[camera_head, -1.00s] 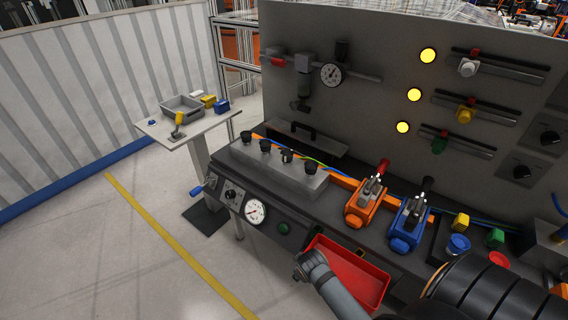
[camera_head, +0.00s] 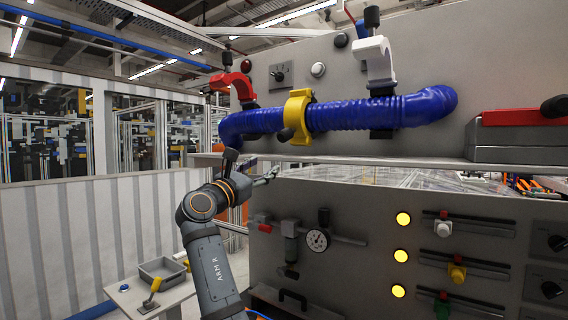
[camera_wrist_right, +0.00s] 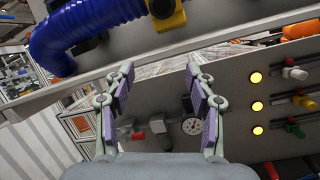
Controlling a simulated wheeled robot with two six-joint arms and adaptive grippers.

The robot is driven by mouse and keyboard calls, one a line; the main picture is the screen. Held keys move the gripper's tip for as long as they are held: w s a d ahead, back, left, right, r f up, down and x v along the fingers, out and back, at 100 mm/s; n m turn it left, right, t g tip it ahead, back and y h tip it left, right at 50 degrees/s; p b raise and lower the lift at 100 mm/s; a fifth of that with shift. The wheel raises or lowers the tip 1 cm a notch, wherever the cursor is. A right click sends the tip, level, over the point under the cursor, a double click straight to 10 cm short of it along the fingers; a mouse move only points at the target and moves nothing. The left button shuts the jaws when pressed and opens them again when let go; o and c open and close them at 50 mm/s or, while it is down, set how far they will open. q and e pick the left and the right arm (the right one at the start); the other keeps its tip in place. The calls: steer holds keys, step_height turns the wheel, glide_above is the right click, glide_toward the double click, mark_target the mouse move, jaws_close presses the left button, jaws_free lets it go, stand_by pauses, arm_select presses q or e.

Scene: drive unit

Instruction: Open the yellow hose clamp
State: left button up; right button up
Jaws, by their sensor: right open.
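The yellow hose clamp (camera_head: 298,112) sits around the thick blue hose (camera_head: 375,115) on the upper panel. It looks closed over the hose, and a dark knob sticks out at its lower left. Its lower part also shows at the top of the right wrist view (camera_wrist_right: 172,18), beside the hose (camera_wrist_right: 88,22). My right gripper (camera_head: 268,176) is below and left of the yellow clamp, near the ledge. In the right wrist view its fingers (camera_wrist_right: 160,78) are spread with nothing between them. My left gripper is not in view.
A red clamp (camera_head: 232,84) and a white clamp (camera_head: 375,60) stand raised open along the hose. A ledge (camera_head: 400,161) runs below the hose. A grey case with a red top (camera_head: 520,118) sits right. A gauge (camera_head: 317,240) and lit yellow lamps (camera_head: 403,219) are below.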

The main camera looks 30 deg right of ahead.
steer(key=h, duration=0.1)
glide_toward(281, 139)
steer(key=d+r, duration=0.1)
steer(key=shift+g, duration=0.4)
steer(key=p+x, duration=0.1)
steer(key=x, duration=0.2)
steer(key=p+x, duration=0.2)
steer(key=x, duration=0.2)
steer(key=p+x, duration=0.2)
steer(key=x, duration=0.1)
steer(key=shift+w+r, duration=0.15)
steer(key=shift+w, duration=0.2)
steer(key=shift+w+d+p, duration=0.25)
steer(key=shift+d+p, duration=0.1)
jaws_close()
